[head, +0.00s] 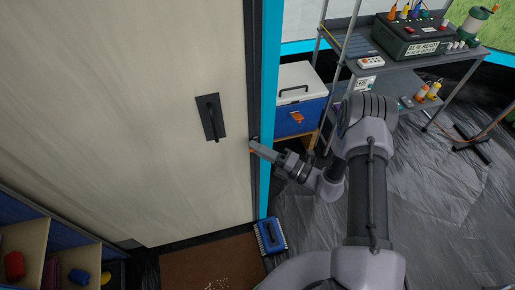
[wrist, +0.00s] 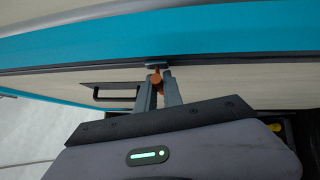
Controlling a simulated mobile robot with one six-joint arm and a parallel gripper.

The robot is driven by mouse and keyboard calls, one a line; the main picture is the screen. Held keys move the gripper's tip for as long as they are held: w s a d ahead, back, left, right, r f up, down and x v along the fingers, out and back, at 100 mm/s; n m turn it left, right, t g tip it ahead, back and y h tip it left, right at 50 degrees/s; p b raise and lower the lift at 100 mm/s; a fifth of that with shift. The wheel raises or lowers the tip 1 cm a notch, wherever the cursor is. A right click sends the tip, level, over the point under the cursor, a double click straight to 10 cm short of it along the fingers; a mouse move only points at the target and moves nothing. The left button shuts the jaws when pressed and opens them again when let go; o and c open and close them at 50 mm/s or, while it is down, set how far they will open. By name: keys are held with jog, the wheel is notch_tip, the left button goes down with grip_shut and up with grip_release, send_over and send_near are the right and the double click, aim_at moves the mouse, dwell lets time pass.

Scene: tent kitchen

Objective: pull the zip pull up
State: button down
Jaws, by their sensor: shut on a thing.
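The zip pull (wrist: 155,79) is a small orange piece below a dark slider on the dark zip strip, in the wrist view. My gripper (wrist: 157,84) is shut on it, one finger on each side. In the head view my gripper (head: 256,148) reaches left to the dark strip beside the blue edge of the pale door panel (head: 130,110). The zip pull is too small to make out clearly there.
A dark handle (head: 211,117) sits on the panel left of my gripper. A blue and white cooler (head: 301,98) stands behind my arm, with a shelf rack (head: 390,85) to the right. A blue brush-like item (head: 270,236) lies on the floor beside a brown mat (head: 212,264).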

notch_tip(320, 180, up, 39)
jog(key=p, duration=2.7)
jog(key=shift+p, duration=0.35)
jog(key=shift+w+r, duration=0.1)
jog(key=c, duration=1.9)
grip_release()
jog(key=o, duration=0.4)
